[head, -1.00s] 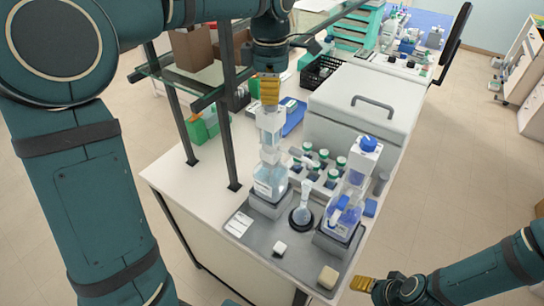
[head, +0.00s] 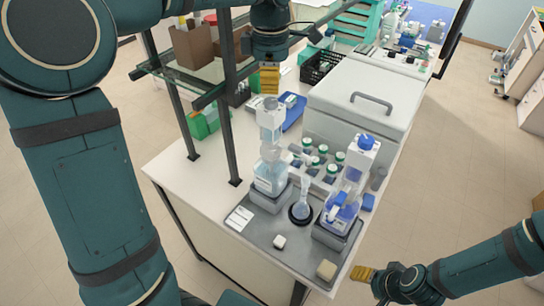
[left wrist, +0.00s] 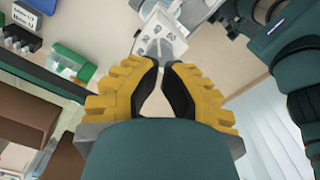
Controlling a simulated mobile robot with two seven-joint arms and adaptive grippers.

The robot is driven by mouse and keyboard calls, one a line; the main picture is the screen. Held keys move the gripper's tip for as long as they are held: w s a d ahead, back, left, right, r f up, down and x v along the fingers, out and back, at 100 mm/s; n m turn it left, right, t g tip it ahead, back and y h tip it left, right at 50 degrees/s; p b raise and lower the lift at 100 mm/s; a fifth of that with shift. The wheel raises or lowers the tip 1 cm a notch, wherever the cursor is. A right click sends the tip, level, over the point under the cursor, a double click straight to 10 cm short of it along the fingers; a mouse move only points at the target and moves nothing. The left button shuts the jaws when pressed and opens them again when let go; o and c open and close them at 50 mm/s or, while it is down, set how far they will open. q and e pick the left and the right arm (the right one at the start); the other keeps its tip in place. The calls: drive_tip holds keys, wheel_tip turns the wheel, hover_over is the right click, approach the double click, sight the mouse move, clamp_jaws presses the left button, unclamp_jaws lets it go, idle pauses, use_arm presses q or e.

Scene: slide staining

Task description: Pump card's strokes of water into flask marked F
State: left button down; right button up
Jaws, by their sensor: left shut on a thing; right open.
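My left gripper (head: 268,82) points down over the left bottle-top pump (head: 271,118) and is shut on its top. In the left wrist view the yellow fingers (left wrist: 160,62) close in on the pump's pale top (left wrist: 160,42). The pump sits on a clear bottle (head: 270,180) of pale liquid in a grey stand. A small flask (head: 303,206) stands in a dark round holder between the two bottles; its marking is unreadable. A white card (head: 239,217) lies at the tray's left, too small to read. My right gripper (head: 362,274) is open and empty, off the table's right edge.
A second pump bottle with blue liquid and a blue cap (head: 345,205) stands right of the flask. Several green-capped vials (head: 322,160) stand behind. A white block (head: 279,242) and a beige block (head: 326,270) lie on the grey tray (head: 262,232). A shelf post (head: 228,120) stands left.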

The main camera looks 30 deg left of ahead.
sight(271, 100)
use_arm(q)
drive_tip(key=shift+f, duration=0.15)
drive_tip(key=shift+f+b, duration=2.2)
drive_tip(key=shift+f, duration=0.95)
drive_tip(key=shift+r+p, duration=3.1)
drive_tip(key=shift+r, duration=0.25)
drive_tip(key=shift+r, duration=2.45)
